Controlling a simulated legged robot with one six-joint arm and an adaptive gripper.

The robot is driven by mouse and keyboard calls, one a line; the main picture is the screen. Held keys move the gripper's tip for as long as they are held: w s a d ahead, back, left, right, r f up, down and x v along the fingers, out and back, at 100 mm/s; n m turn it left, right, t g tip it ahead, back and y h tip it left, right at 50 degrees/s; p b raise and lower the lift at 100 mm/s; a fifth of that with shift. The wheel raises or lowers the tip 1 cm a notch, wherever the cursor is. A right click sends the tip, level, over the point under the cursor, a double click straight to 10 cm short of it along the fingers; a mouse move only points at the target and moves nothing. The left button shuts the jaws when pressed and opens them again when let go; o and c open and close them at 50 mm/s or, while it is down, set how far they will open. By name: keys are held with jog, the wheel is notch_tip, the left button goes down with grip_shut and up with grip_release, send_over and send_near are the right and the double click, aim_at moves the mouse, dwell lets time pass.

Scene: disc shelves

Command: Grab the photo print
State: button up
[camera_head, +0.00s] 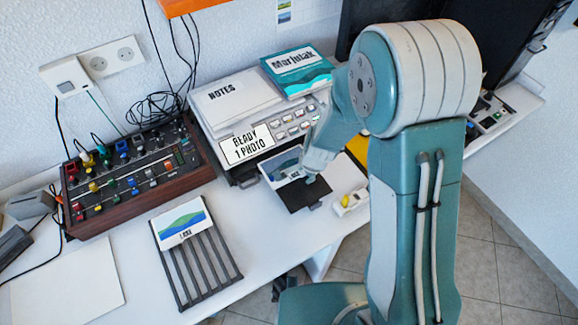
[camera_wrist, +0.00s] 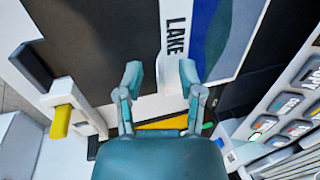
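The photo print, with a blue and green picture and a white strip reading LAKE, lies over the dark output tray (camera_head: 303,197) of the printer; it shows in the wrist view (camera_wrist: 173,70). In the head view only part of the print (camera_head: 282,164) shows beside my gripper. My gripper (camera_wrist: 160,78) is open, its two fingertips apart on either side of the white strip. Whether they touch the print I cannot tell. In the head view my gripper (camera_head: 309,180) is above the tray, its fingertips partly hidden.
The printer (camera_head: 246,147) reads READY 1 PHOTO and carries a notes stack (camera_head: 232,101) and a teal box (camera_head: 297,72). A rack (camera_head: 194,267) holding another print (camera_head: 182,221) and a knob panel (camera_head: 133,174) stand left. A small white device (camera_head: 350,201) sits right of the tray.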

jog(key=shift+d, duration=0.3)
grip_shut()
jog(key=shift+a, duration=0.15)
jog(key=shift+r, duration=0.4)
notch_tip(320, 180, up, 2)
jog(key=shift+r, duration=0.25)
jog(key=s+r, duration=0.9)
jog(key=s, duration=0.5)
jog(key=shift+d+r, duration=0.25)
jog(key=shift+r, duration=0.15)
